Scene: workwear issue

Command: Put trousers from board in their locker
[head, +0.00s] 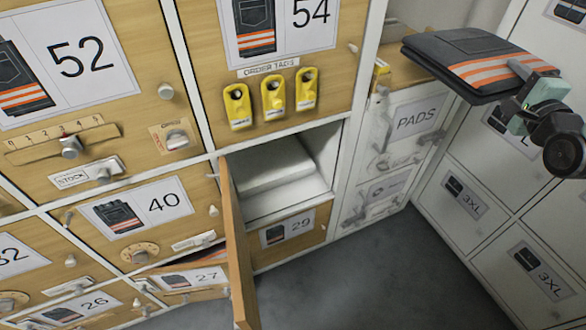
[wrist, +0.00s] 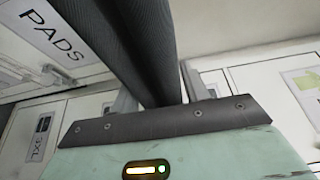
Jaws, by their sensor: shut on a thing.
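My gripper (head: 532,88) is at the upper right of the head view, shut on the folded dark trousers (head: 470,55). The trousers have orange and pale stripes and are held flat in the air, clear of the lockers. In the wrist view the dark cloth (wrist: 145,45) rises between the two fingers. The label of this open locker is not visible. Locker doors marked 52 (head: 80,57), 54 (head: 310,12), 40 (head: 163,203) and 29 (head: 288,235) surround it.
Several yellow order tags (head: 273,92) hang below locker 54. Drawer 27 (head: 190,278) stands slightly open with striped cloth inside. A PADS cabinet (head: 415,117) stands right of the open locker. The grey floor (head: 370,270) is clear.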

